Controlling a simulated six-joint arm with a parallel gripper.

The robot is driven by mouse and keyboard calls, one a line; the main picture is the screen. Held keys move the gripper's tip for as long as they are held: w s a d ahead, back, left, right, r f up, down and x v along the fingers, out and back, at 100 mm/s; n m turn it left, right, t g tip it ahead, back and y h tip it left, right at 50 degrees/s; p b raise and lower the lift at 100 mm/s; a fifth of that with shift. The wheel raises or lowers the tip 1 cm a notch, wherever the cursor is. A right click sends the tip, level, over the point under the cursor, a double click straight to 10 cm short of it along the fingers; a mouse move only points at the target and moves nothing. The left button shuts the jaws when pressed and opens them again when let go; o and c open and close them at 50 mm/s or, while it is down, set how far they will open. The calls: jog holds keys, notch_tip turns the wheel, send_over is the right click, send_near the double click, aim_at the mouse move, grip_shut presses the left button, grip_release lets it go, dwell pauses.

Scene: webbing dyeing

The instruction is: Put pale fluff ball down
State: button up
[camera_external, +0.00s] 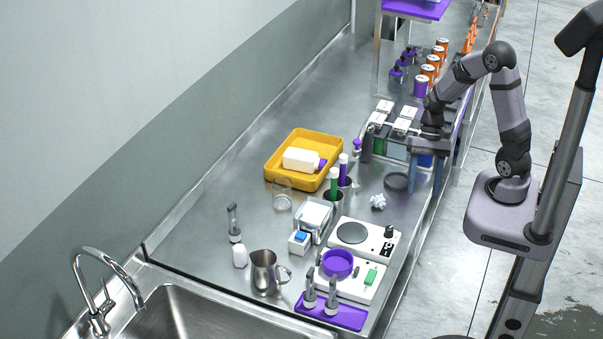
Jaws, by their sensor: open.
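The pale fluff ball (378,201), a small crumpled white clump, rests on the steel counter (225,186). It lies in front of a dark round dish (396,182) and behind the white hotplate unit (347,233). My gripper (425,183) is to the right of the ball and farther back, near the counter's right edge. Its two bluish fingers point down and stand apart. I see nothing between them, and they do not touch the ball.
A yellow tray (272,172) with a white block stands to the left. Cups with green and purple tubes (338,180) stand left of the ball. Dark containers with white labels (402,125) stand behind. A sink (190,312) is at the front left.

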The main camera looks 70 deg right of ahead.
jog(key=s+n+h, duration=0.1)
jog(key=n, duration=0.3)
jog(key=s+a+r+n+h, duration=0.1)
jog(key=n+h, duration=0.1)
jog(key=n, duration=0.2)
jog(key=s+r+n+t+h, duration=0.1)
jog(key=n+h, duration=0.1)
jog(key=n, duration=0.1)
jog(key=shift+a+r+n, duration=0.1)
jog(key=shift+a+n, duration=0.1)
jog(key=shift+n, duration=0.2)
dwell(0.4)
